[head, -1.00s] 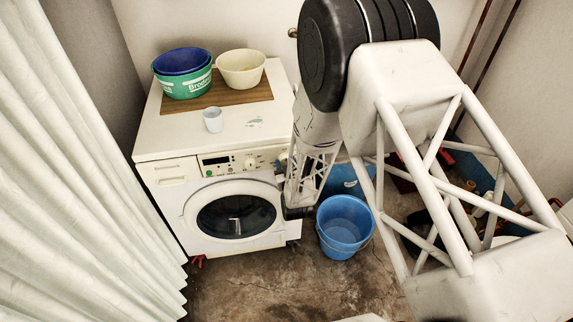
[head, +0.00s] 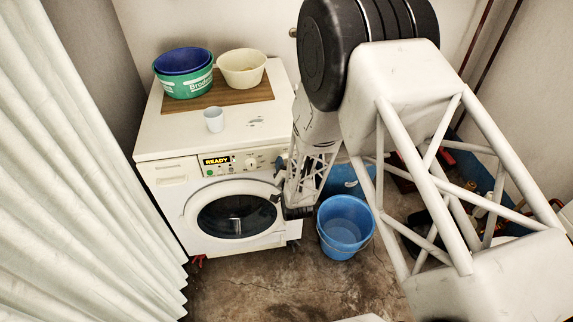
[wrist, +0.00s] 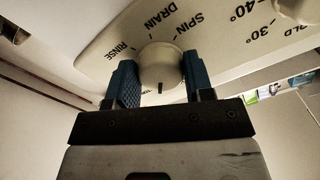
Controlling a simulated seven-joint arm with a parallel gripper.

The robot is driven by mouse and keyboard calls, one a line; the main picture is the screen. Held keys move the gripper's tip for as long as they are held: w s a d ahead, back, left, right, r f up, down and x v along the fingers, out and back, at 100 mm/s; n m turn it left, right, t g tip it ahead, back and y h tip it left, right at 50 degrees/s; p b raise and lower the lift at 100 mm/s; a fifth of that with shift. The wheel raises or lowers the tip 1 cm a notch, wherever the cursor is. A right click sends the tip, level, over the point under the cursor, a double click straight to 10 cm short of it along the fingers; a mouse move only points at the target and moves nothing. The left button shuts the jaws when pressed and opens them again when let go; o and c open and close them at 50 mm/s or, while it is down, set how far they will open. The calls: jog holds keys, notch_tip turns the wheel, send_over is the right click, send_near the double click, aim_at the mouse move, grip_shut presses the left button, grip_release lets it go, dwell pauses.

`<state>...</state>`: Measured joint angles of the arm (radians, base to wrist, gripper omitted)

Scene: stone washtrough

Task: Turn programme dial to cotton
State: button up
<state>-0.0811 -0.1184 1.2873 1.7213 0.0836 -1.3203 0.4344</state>
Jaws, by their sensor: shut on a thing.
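The programme dial (wrist: 161,66) is a round pale knob with a short black mark, in the wrist view. Printed words RINSE, DRAIN and SPIN stand around its far side; the word cotton is not in sight. My gripper (wrist: 160,85) is shut on the dial, with one blue finger on each side of it. In the head view my gripper (head: 281,163) is at the right end of the washing machine's (head: 172,192) front panel, and my arm hides the dial there. The display (head: 215,161) on that panel is lit and reads READY.
A second knob (wrist: 300,10) with temperature marks is at the wrist view's upper right. A white cup (head: 214,120), a green basin (head: 186,88) and a cream bowl (head: 242,70) stand on the machine. A blue bucket (head: 345,222) stands on the floor at right.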

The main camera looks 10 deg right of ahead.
dwell(0.4)
jog(key=o, duration=0.9)
jog(key=shift+s, duration=0.1)
jog(key=shift+s, duration=3.8)
